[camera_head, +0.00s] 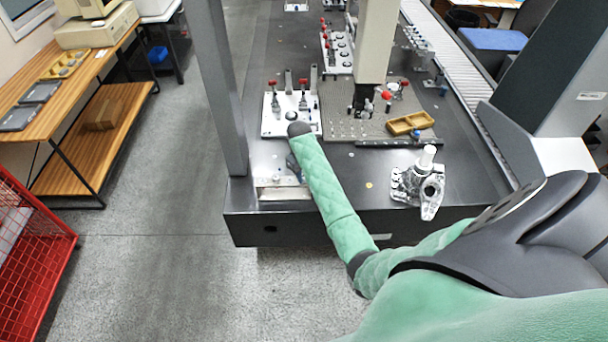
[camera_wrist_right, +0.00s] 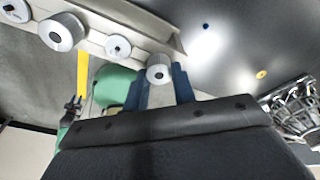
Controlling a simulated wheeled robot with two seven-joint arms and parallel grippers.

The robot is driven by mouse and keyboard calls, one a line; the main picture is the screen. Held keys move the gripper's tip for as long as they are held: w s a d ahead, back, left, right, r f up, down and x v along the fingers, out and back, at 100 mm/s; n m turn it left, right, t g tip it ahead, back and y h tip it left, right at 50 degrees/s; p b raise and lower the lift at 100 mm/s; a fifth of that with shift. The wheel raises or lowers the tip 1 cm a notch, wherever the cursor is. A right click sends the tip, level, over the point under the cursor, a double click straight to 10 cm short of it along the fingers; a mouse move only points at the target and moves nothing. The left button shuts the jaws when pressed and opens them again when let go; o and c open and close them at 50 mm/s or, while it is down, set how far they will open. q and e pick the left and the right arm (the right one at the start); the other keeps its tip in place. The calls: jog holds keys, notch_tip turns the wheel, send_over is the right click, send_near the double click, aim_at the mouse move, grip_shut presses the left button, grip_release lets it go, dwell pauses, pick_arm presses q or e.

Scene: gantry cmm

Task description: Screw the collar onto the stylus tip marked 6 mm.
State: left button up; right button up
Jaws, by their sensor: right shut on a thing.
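My right gripper (camera_wrist_right: 158,88) shows in the right wrist view, its two blue fingers shut on a small silver round part (camera_wrist_right: 158,70) with a dark spot in its end face. In the head view this gripper (camera_head: 293,168) is low over the table's front left, mostly hidden by my green forearm. Beside the held part, a pale rail (camera_wrist_right: 92,36) carries similar silver round parts, including a larger one (camera_wrist_right: 62,32) and a smaller one (camera_wrist_right: 118,47). I cannot read any 6 mm mark, nor tell which part is the collar. My left gripper is not identifiable in either view.
A pale holder (camera_head: 283,190) sits at the dark table's front edge. Behind it stands a white fixture plate (camera_head: 270,128) with red-knobbed clamps. A metal casting (camera_head: 418,182) and a yellow tray (camera_head: 410,123) lie to the right. A grey upright (camera_head: 218,80) stands at left.

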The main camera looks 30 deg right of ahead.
jog(key=shift+s+a+f, duration=0.1)
jog(key=shift+a+f, duration=0.15)
jog(key=o, duration=1)
jog(key=shift+r, duration=0.15)
jog(key=shift+d+r, duration=0.1)
jog(key=shift+r, duration=0.05)
jog(key=shift+w+r+b, duration=0.25)
jog(key=shift+r+b, duration=0.1)
jog(key=shift+b, duration=0.05)
jog(key=r, duration=0.1)
jog(key=r+b, duration=0.1)
jog(key=r, duration=0.3)
jog(key=shift+w+r, duration=0.15)
jog(key=shift+w, duration=0.15)
jog(key=shift+r, duration=0.75)
